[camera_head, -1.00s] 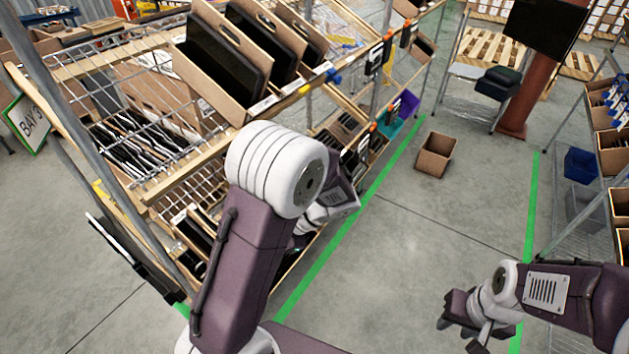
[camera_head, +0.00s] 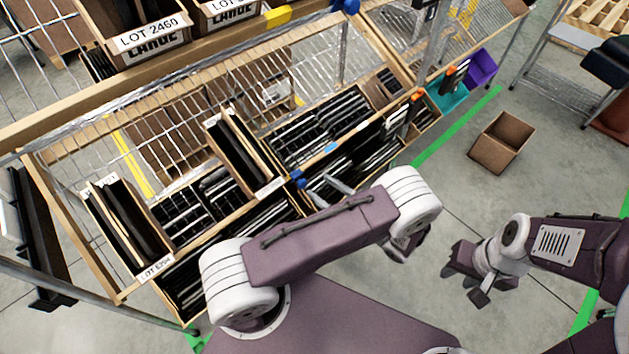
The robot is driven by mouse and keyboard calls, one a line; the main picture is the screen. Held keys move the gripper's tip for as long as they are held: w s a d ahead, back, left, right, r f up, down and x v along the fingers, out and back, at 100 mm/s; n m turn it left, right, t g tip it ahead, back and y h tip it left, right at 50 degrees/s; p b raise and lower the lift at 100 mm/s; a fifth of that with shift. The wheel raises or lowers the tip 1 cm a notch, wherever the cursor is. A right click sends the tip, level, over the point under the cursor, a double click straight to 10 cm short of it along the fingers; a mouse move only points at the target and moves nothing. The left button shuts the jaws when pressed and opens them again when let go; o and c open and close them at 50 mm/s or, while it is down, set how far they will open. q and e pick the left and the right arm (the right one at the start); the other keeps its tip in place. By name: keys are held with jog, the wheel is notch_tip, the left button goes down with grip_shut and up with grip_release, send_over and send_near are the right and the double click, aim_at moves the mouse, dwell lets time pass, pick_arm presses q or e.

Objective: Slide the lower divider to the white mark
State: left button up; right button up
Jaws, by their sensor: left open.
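The lower shelf's front rail (camera_head: 345,142) runs diagonally across the middle of the view. A blue piece (camera_head: 297,177) sits on it beside a tilted carton (camera_head: 240,150), and a pale blue piece (camera_head: 331,148) is further right. I cannot tell which piece belongs to the lower divider, and I cannot make out the white mark. My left gripper (camera_head: 330,190) shows two grey fingers apart just right of the blue piece, apparently empty. Its base is hidden behind my arm. My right gripper (camera_head: 468,274) is open and empty over the floor, away from the rack.
Another tilted carton (camera_head: 125,225) with a lot label stands on the lower shelf at left. Rows of dark items fill the shelf. Upper-shelf cartons (camera_head: 150,30) overhang at top left. An open box (camera_head: 500,142) lies on the floor, with bare floor around it.

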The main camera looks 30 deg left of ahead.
pick_arm(q)
jog(key=m+t+b, duration=0.2)
send_near(304, 185)
jog(key=b+x, duration=0.1)
jog(key=x, duration=0.8)
jog(key=shift+b, duration=0.4)
pick_arm(e)
jog(key=f, duration=0.5)
jog(key=shift+s, duration=0.3)
pick_arm(q)
grip_shut()
